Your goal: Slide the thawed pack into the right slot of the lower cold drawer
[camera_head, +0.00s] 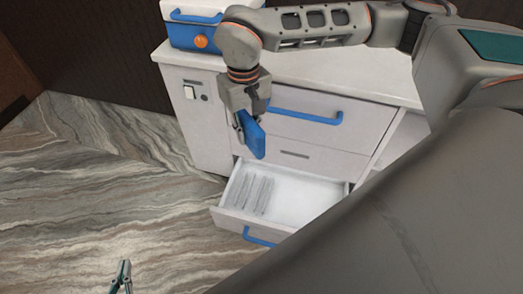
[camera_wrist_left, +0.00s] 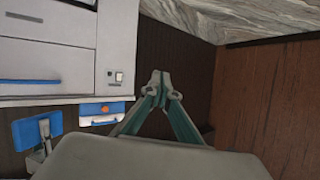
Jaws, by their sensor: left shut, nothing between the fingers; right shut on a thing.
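The flat blue pack (camera_head: 252,138) hangs nearly upright, slightly tilted, in my right gripper (camera_head: 247,120), which is shut on its upper part. The pack is above the open lower drawer (camera_head: 318,192), near its back left, and apart from it. Several pale grey upright strips (camera_head: 259,194) stand in the drawer's left part. Its right part is bare white. My left gripper (camera_head: 122,272) is low at the bottom left of the head view, shut and empty, over the floor. It also shows in the left wrist view (camera_wrist_left: 161,82).
A white cabinet (camera_head: 195,110) carries a blue and white box (camera_head: 192,36) with an orange knob. The closed upper drawer has a blue handle (camera_head: 305,115). Marbled floor (camera_head: 90,190) at left is clear.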

